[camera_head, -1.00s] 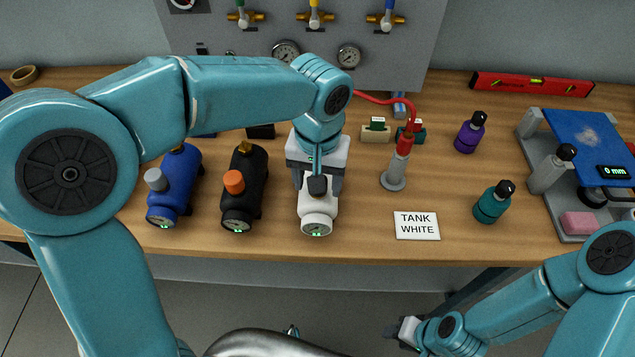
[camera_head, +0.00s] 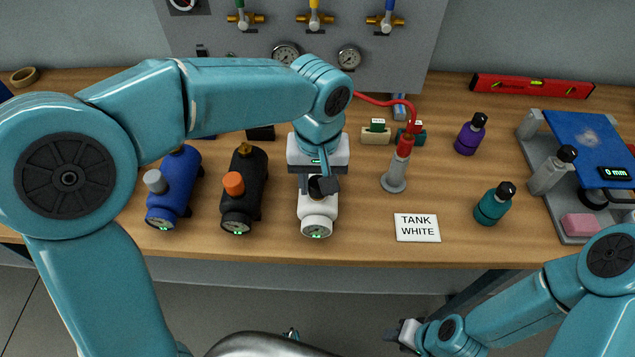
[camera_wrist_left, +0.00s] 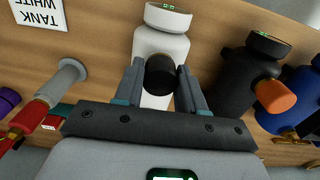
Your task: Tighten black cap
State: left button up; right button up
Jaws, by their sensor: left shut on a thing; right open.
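The white tank (camera_head: 317,218) lies on the workbench with its round gauge facing the front. Its black cap (camera_wrist_left: 160,75) sits on the tank's upper side. My left gripper (camera_head: 322,184) is over the white tank, pointing down. In the left wrist view the two fingers of my left gripper (camera_wrist_left: 159,84) stand on either side of the black cap, shut on it. In the head view the hand partly hides the cap and the tank's rear. My right gripper (camera_head: 397,334) is open and empty, low in front of the bench.
A black tank (camera_head: 241,205) with an orange cap and a blue tank (camera_head: 172,205) with a grey cap lie left of the white tank. A grey post (camera_head: 397,175) with a red hose and a "TANK WHITE" card (camera_head: 417,227) are right of it.

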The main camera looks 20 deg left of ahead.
pick_arm(q)
jog(key=shift+m, duration=1.2)
jog(key=shift+r+m+p, duration=0.1)
jog(key=shift+m+p, duration=0.45)
jog(key=shift+m, duration=1.45)
jog(key=shift+o, duration=0.3)
jog(key=shift+m+p, duration=0.55)
jog(key=shift+m, duration=1.45)
jog(key=o, duration=0.9)
jog(key=shift+o, duration=0.2)
